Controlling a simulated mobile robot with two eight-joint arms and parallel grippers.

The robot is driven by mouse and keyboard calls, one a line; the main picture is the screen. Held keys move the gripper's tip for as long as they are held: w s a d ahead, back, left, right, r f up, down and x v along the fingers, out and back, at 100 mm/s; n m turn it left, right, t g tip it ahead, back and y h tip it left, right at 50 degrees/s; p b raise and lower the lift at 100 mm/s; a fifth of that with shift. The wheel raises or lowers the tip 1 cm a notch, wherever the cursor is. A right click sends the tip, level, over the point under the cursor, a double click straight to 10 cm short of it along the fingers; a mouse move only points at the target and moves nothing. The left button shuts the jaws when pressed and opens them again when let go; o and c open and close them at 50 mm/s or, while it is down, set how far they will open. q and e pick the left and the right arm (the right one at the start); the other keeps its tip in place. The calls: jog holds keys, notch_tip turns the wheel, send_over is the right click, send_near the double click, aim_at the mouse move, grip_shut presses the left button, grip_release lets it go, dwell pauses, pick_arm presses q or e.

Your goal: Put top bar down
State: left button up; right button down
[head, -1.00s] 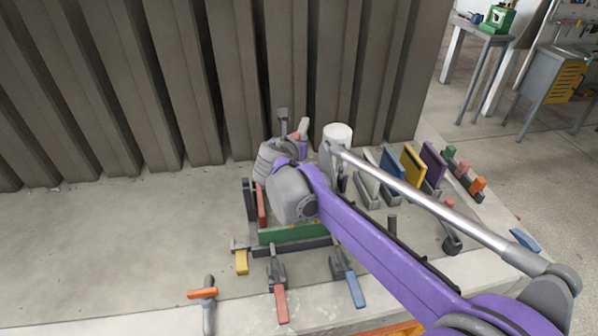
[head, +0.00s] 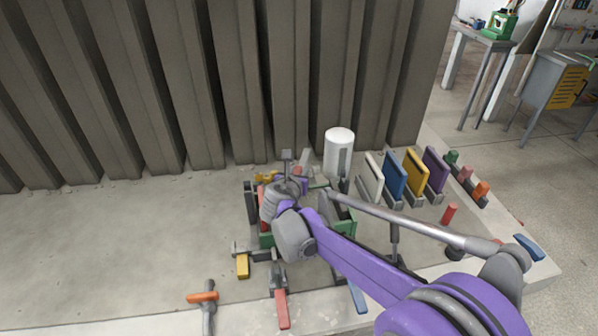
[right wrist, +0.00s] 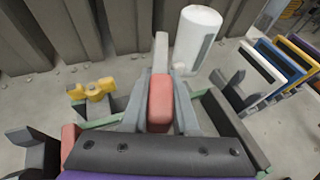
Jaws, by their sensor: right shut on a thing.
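My right gripper (head: 299,173) is above the far part of the green mould frame (head: 265,241), and its wrist hides part of it. In the right wrist view my right gripper (right wrist: 160,92) is shut on a red handle (right wrist: 160,103). A grey bar (right wrist: 162,52) shows straight beyond the handle; I cannot tell how the two join. The green frame also shows in the right wrist view (right wrist: 112,121), around and below the fingers. Whether the held piece touches the frame is hidden. My left gripper is not in view.
A white cylinder (head: 338,150) stands behind the frame. White, blue, yellow and purple panels (head: 435,168) stand in a rack at right. Clamps with yellow (head: 242,266), red (head: 282,308) and orange (head: 202,297) handles lie in front. The slab's left is clear.

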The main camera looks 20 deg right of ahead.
jog(key=shift+f, duration=0.1)
jog(key=c, duration=1.1)
grip_release()
jog(key=shift+f, duration=0.15)
jog(key=shift+c, duration=0.2)
jog(key=o, duration=0.5)
jog(key=shift+c, duration=0.2)
